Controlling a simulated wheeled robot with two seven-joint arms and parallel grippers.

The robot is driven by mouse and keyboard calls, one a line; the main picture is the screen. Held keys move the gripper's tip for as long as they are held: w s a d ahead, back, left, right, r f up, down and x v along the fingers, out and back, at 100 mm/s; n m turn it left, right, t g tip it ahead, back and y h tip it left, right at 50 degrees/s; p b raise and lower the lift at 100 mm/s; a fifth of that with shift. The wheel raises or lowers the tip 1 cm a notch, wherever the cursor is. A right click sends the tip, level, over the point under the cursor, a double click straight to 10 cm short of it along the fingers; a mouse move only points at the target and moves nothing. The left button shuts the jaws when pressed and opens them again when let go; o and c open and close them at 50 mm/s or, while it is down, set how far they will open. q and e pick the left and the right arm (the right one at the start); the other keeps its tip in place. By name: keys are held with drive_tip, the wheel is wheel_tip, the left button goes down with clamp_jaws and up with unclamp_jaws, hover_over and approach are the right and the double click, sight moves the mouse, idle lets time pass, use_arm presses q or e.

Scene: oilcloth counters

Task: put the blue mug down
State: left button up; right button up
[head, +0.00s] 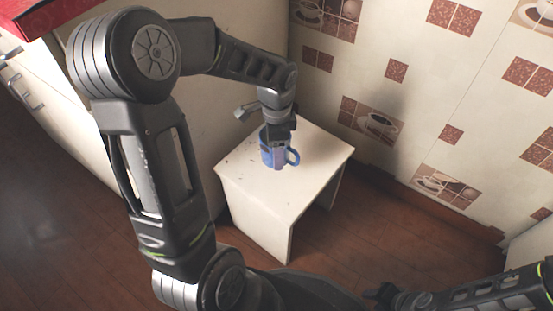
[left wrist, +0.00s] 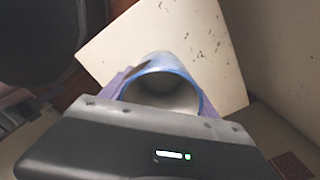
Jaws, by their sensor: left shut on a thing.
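The blue mug (head: 292,157) is upright over the small white table (head: 255,183) in the head view, its handle to the right. My left gripper (head: 279,140) comes down on it from above and is shut on it. In the left wrist view the mug's blue rim and pale inside (left wrist: 162,88) show between the fingers, with the tabletop (left wrist: 215,45) behind. I cannot tell whether the mug's base touches the tabletop. My right gripper (head: 381,293) is low at the right of the head view, away from the table; its jaws are too small and dark to read.
The tabletop is otherwise bare, apart from small dark specks. A tiled wall (head: 420,90) stands behind and to the right. A pale cabinet (head: 215,105) stands close on the table's left. Brown wooden floor (head: 380,235) is open in front and to the right.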

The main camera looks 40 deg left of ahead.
use_arm(q)
wheel_tip(320, 180, down, 5)
drive_tip(key=shift+r+b, duration=0.1)
drive_tip(key=shift+b, duration=0.9)
drive_tip(key=shift+f, duration=0.2)
drive_tip(key=o, duration=1.7)
drive_tip(key=shift+r, duration=0.1)
wheel_tip(320, 180, up, 11)
drive_tip(key=p, duration=0.4)
drive_tip(key=shift+r+p, duration=0.35)
drive_tip(key=shift+r, duration=0.25)
